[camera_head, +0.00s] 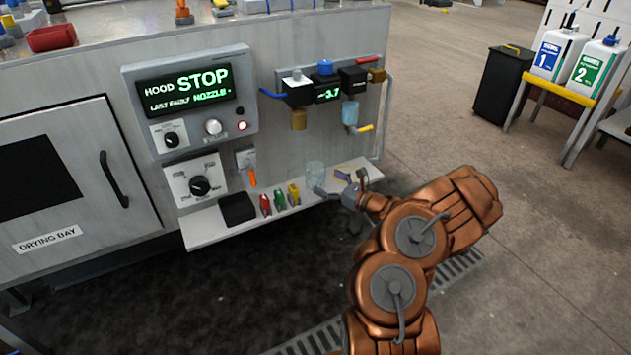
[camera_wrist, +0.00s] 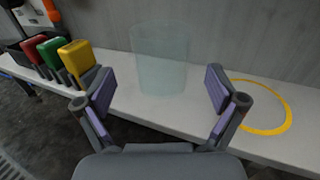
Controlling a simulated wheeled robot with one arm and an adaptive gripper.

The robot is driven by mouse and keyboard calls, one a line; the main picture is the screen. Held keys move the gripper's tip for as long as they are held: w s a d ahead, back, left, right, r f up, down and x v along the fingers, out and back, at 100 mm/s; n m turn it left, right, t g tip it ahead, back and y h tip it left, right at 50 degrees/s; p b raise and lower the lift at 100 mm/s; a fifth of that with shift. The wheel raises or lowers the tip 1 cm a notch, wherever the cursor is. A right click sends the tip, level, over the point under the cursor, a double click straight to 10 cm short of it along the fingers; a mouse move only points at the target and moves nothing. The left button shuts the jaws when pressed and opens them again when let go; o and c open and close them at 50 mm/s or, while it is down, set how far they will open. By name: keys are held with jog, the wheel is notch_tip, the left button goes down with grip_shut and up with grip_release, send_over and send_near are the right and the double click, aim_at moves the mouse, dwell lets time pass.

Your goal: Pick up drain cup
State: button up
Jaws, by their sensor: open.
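The drain cup (camera_wrist: 160,62) is a clear, faintly bluish cup standing upright on the white shelf. In the wrist view it is straight ahead, just beyond and between the fingers. In the head view the cup (camera_head: 315,174) stands at the right part of the shelf, to the right of the coloured-handled tools. My gripper (camera_wrist: 160,92) is open and empty, with its two purple-padded fingers spread either side of the cup's line. In the head view my gripper (camera_head: 343,187) is right of the cup. Whether a finger touches the cup cannot be told.
The white shelf (camera_head: 222,236) carries a black block (camera_head: 237,209) and red, green and yellow-handled items (camera_wrist: 48,52) left of the cup. A yellow ring (camera_wrist: 288,115) marks the shelf on the right. The grey machine wall (camera_wrist: 230,35) rises close behind the cup.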

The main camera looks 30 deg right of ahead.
aim_at(323, 178)
jog(key=shift+b+x, duration=1)
jog(key=shift+x, duration=1.6)
jog(key=shift+d+r, duration=0.15)
jog(key=c, duration=1.3)
jog(key=shift+o, duration=0.2)
jog(key=shift+r, duration=0.1)
